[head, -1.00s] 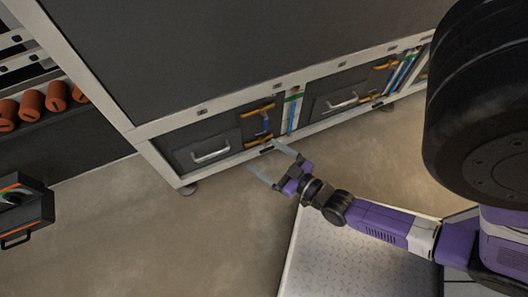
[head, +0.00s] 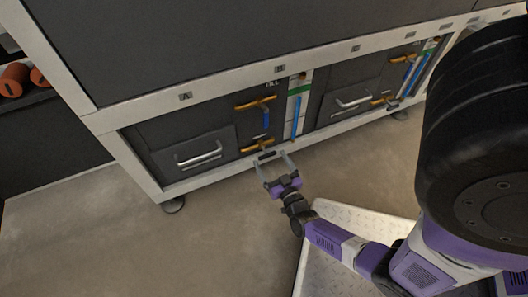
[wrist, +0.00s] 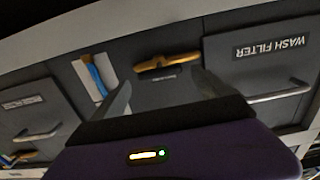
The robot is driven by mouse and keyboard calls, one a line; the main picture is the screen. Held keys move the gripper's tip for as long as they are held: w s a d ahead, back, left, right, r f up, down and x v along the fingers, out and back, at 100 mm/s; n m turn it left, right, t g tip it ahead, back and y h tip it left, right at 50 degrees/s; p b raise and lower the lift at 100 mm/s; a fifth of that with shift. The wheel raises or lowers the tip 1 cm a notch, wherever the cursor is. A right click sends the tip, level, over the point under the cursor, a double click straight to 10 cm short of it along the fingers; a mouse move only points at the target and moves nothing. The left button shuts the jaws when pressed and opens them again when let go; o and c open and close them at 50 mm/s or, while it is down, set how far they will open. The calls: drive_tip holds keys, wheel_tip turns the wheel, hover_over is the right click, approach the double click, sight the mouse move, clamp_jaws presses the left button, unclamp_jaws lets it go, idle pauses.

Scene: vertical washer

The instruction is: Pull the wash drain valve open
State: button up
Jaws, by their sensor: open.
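The washer's lower left bay has two orange valve handles. The lower one (head: 258,146), just above the white bottom rail, fits the wash drain valve, but its label is too small to read. The upper orange handle (head: 256,104) sits above a short blue pipe. My gripper (head: 272,160) is open and empty, its fingers pointing at the bottom rail just in front of and below the lower handle. In the wrist view, which looks upside down, an orange handle (wrist: 168,62) shows beyond and between the open fingers (wrist: 163,88), apparently untouched.
The wash filter drawer (head: 188,158) with a silver handle is left of the valves. A blue level tube (head: 296,118) stands to their right, with a second bay beyond. A black foot (head: 173,205) supports the corner.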

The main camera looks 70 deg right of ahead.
sight(266, 153)
drive_tip(key=b+x, duration=0.2)
drive_tip(key=x, duration=0.3)
drive_tip(key=shift+w, duration=0.15)
drive_tip(key=shift+w+d, duration=0.45)
drive_tip(key=shift+d, duration=0.15)
